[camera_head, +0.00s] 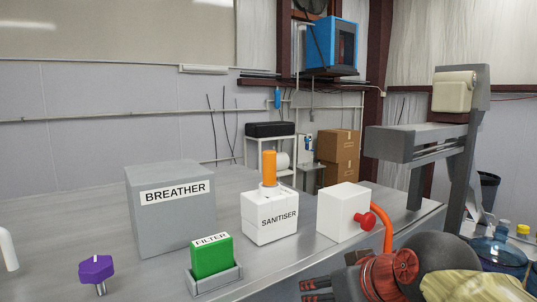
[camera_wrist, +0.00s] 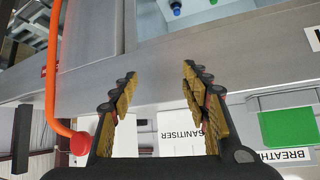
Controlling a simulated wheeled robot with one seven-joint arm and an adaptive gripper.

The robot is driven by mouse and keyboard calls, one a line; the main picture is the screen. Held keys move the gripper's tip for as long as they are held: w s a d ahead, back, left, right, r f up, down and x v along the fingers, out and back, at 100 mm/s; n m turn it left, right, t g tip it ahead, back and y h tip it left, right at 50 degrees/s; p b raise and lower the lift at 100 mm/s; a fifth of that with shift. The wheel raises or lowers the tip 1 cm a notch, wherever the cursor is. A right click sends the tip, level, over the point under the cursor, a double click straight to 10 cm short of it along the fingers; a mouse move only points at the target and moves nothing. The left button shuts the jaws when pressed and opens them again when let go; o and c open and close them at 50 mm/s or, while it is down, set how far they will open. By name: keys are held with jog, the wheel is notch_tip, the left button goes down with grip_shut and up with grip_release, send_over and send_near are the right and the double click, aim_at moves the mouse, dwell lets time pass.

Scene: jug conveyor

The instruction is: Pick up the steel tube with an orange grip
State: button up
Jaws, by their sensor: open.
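The steel tube with an orange grip (camera_head: 269,168) stands upright in the top of the white box marked SANITISER (camera_head: 270,218). Its orange grip is uppermost, and only a short part of the steel shows below it. My gripper (camera_head: 317,290) is low at the front of the head view, to the right of and nearer than the SANITISER box, apart from the tube. In the wrist view my gripper (camera_wrist: 160,73) is open with nothing between its fingers. The SANITISER box (camera_wrist: 180,140) shows there behind the fingers; I cannot make out the tube in that view.
A grey BREATHER box (camera_head: 170,218) stands left of the SANITISER box. A green FILTER block (camera_head: 211,260) sits in a grey tray in front. A white box (camera_head: 337,213) with a red knob and orange hose (camera_head: 387,232) stands right. A purple knob (camera_head: 96,268) lies front left.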

aim_at(273, 162)
jog(key=w+a+r+t+y+p, duration=0.1)
jog(key=w+a+r, duration=0.1)
jog(key=w+r, duration=0.2)
jog(key=w+a+r+n+t+p, duration=0.1)
jog(key=w+r, duration=0.4)
jog(key=r, duration=0.6)
jog(key=w+a+r+n+t+y+p, duration=0.1)
jog(key=w+a+r+p, duration=0.2)
jog(key=r, duration=0.4)
jog(key=shift+w+a+r+y, duration=0.35)
jog(key=shift+w+a, duration=0.2)
jog(key=shift+w, duration=0.25)
jog(key=x, duration=0.2)
jog(key=p+x, duration=0.1)
jog(key=x, duration=0.2)
jog(key=p+x, duration=0.1)
jog(key=x, duration=0.1)
jog(key=shift+a, duration=0.4)
jog(key=shift+s, duration=0.15)
jog(key=shift+s, duration=0.1)
jog(key=shift+c, duration=0.3)
jog(key=shift+c, duration=0.5)
grip_shut()
